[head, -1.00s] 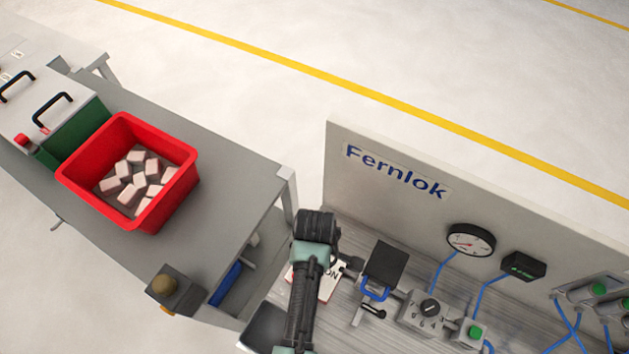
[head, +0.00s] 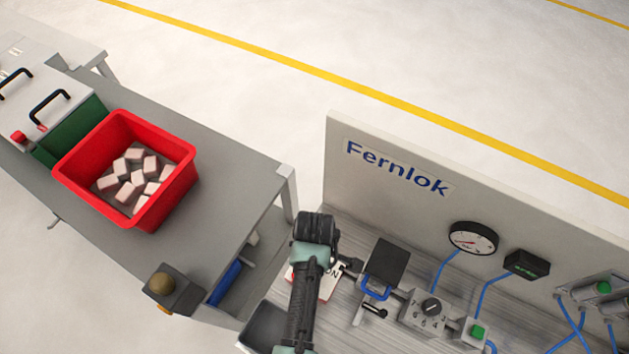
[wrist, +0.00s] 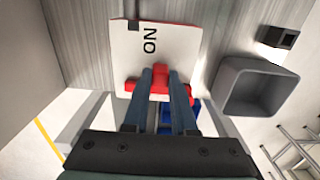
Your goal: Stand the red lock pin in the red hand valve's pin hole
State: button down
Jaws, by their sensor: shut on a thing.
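My gripper (wrist: 160,84) shows in the wrist view, its two dark fingers close together at the tips. They are shut on a small red piece, the red lock pin (wrist: 160,76), mostly covered by the fingers. The red hand valve (wrist: 184,93) shows as red parts either side of the fingertips, at the edge of a white plate (wrist: 165,50) marked ON. The pin hole is hidden, and I cannot tell whether the pin touches the valve. In the head view my arm covers the valve and gripper; part of the ON plate (head: 327,285) shows beside it.
A grey open box (wrist: 255,88) stands right of the plate in the wrist view. In the head view a black box with a blue handle (head: 386,265), a dial box (head: 425,312) and the upright Fernlok panel (head: 400,195) are close by. A red bin (head: 150,215) stands on the left table.

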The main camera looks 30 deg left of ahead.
jog(key=c, duration=0.6)
grip_release()
jog(key=shift+c, duration=0.2)
notch_tip(320, 180, up, 9)
jog(key=p, duration=0.9)
